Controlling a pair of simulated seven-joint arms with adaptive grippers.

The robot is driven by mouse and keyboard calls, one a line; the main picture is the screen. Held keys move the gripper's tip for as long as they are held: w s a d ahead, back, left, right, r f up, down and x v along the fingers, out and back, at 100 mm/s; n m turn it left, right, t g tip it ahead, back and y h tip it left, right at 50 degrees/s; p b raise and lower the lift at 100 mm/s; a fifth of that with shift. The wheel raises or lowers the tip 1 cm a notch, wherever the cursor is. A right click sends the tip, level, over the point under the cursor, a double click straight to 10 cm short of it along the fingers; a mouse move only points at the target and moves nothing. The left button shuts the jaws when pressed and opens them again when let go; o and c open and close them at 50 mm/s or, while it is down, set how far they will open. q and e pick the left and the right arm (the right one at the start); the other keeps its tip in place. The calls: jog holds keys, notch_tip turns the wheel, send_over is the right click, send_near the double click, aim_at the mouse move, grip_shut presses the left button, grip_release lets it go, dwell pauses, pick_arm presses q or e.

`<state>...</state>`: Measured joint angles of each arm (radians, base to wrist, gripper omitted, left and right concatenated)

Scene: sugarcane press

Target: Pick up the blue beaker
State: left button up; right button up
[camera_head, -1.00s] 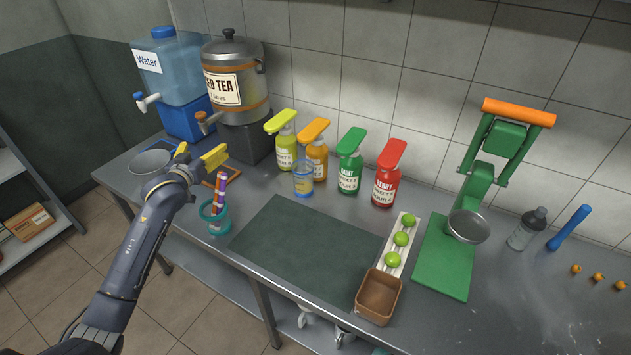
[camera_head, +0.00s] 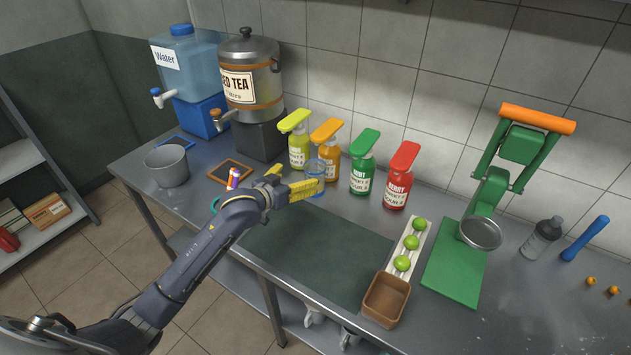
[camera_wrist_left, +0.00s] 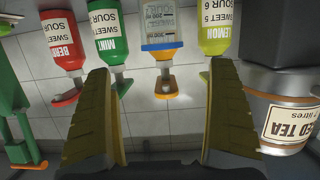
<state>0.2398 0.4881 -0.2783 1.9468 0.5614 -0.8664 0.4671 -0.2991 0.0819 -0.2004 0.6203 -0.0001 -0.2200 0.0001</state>
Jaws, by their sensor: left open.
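The blue beaker (camera_head: 316,168) is a small clear cup with a blue rim, upright on the steel counter in front of the orange bottle. It also shows in the left wrist view (camera_wrist_left: 161,28), upside down, between the fingers' directions and beyond their tips. My left gripper (camera_head: 294,180) is open and empty, with yellow fingers pointing at the beaker from its left. In the head view one finger overlaps the beaker's lower part, so that part is hidden. In the left wrist view the fingers (camera_wrist_left: 163,72) stand wide apart, and I see no contact. My right gripper is not in view.
Lemon (camera_head: 299,150), orange (camera_head: 326,160), green (camera_head: 362,175) and red (camera_head: 398,188) pump bottles stand close behind the beaker. A dark mat (camera_head: 320,255), lime tray (camera_head: 418,238) and brown box (camera_head: 386,300) lie in front and right. A grey bucket (camera_head: 167,168) stands left.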

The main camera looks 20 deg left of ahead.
aim_at(320, 164)
pick_arm(q)
jog(key=shift+a+x, duration=0.2)
jog(key=shift+x, duration=5.75)
jog(key=c, duration=1.7)
